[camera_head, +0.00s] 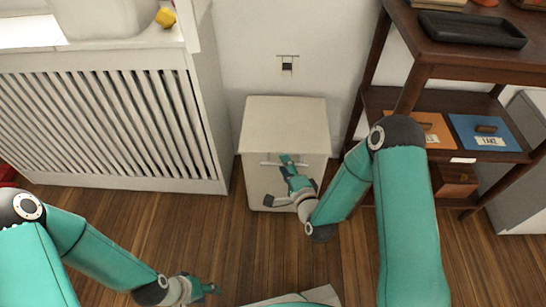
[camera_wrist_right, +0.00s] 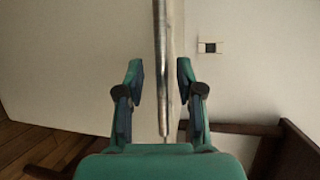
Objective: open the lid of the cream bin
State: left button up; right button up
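The cream bin (camera_head: 258,125) stands on the floor against the wall, its lid looking shut. A light metal bar handle (camera_head: 268,163) runs across its upper front. My right gripper (camera_head: 288,163) is at the bin's front by this handle and hides part of it. In the right wrist view the handle (camera_wrist_right: 161,60) runs upright between the two spread fingers (camera_wrist_right: 160,75), with a gap on each side. My left gripper (camera_head: 206,289) is low over the floor, away from the bin. Its fingers are too small to judge.
A white slatted radiator cover (camera_head: 110,125) stands left of the bin. A dark wooden shelf (camera_head: 465,60) with an orange box (camera_head: 428,127) and a blue box (camera_head: 484,132) stands to the right. A wall socket (camera_head: 287,65) is above the bin. Wooden floor lies in front.

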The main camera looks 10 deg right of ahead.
jog(key=shift+w+a+f, duration=0.1)
jog(key=shift+w+a, duration=0.1)
jog(key=shift+w, duration=0.25)
jog(key=shift+c, duration=0.2)
jog(key=shift+a, duration=0.15)
grip_shut()
